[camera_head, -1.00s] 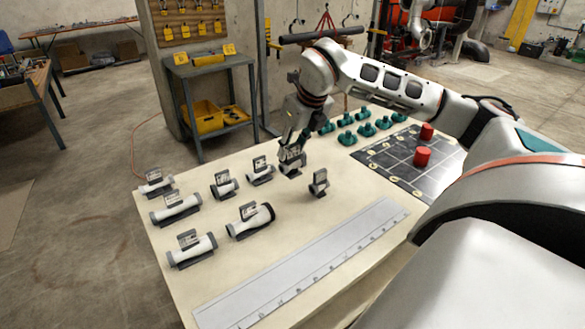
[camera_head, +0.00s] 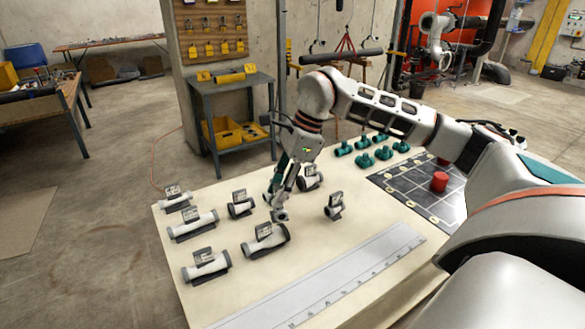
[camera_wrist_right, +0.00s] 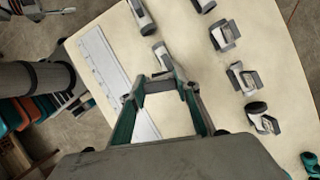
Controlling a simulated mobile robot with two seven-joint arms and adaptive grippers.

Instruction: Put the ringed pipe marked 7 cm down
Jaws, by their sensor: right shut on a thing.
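The ringed pipe (camera_head: 266,244) is a white pipe with a dark band at its right end and an upright tag. It is low at the table, just behind the long ruler; I cannot read its tag. My right gripper (camera_head: 280,213) is down at the far right end of this pipe and shut on it. In the right wrist view the fingers (camera_wrist_right: 162,82) meet around the near end of the pipe (camera_wrist_right: 161,53). The exact contact is too small to see. My left gripper is not in view.
Several tagged white pipes, such as one at the front left (camera_head: 206,266), stand around on the table. A short piece (camera_head: 333,206) is right of the gripper. The long ruler (camera_head: 330,275) lies in front. Teal fittings (camera_head: 364,159) and a dark grid mat (camera_head: 400,180) are at right.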

